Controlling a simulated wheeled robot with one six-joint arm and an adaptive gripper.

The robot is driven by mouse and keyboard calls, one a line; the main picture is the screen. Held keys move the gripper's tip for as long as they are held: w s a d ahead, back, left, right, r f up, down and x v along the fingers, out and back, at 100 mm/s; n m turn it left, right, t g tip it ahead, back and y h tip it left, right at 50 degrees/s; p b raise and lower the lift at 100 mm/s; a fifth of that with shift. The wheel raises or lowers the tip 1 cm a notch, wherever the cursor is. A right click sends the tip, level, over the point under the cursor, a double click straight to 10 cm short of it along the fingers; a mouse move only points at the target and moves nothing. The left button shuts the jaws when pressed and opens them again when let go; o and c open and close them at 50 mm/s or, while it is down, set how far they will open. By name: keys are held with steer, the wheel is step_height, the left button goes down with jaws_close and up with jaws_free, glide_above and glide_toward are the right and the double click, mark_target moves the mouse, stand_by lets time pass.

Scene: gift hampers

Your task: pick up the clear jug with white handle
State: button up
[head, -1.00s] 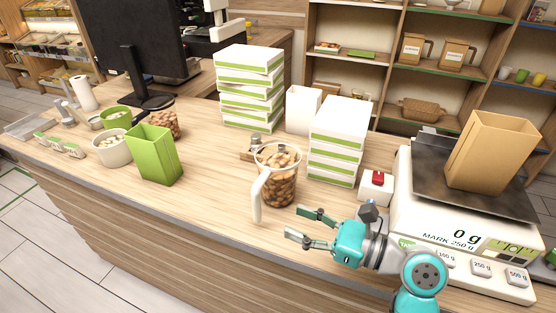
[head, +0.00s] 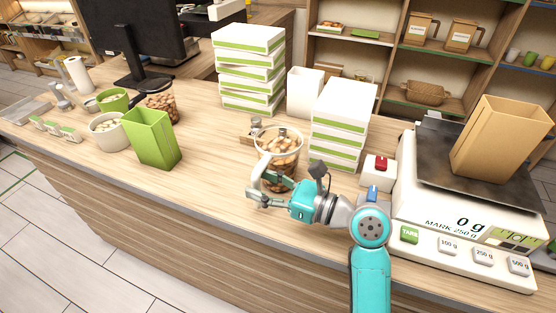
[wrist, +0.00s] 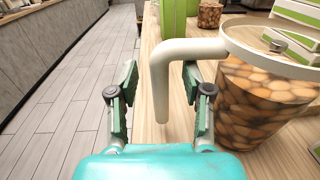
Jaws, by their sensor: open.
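The clear jug (head: 284,158) with a white handle stands upright on the wooden counter and holds brown nuts. In the wrist view the jug (wrist: 262,100) is at the right, and its white handle (wrist: 160,85) hangs down between my open fingers. My gripper (head: 257,188) is at the jug's near left side in the head view, partly hiding the handle and the lower jug. In the wrist view my gripper (wrist: 160,85) has its fingers apart on either side of the handle, with visible gaps.
White and green boxes (head: 338,125) are stacked behind the jug. A scale (head: 450,215) with a brown paper bag (head: 500,140) stands at the right. A green bag (head: 152,138) and a white bowl (head: 108,133) stand at the left. The counter's front edge is close to my gripper.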

steer(key=shift+x, duration=0.85)
jaws_close()
steer(key=shift+r, duration=0.1)
steer(key=shift+r, duration=0.1)
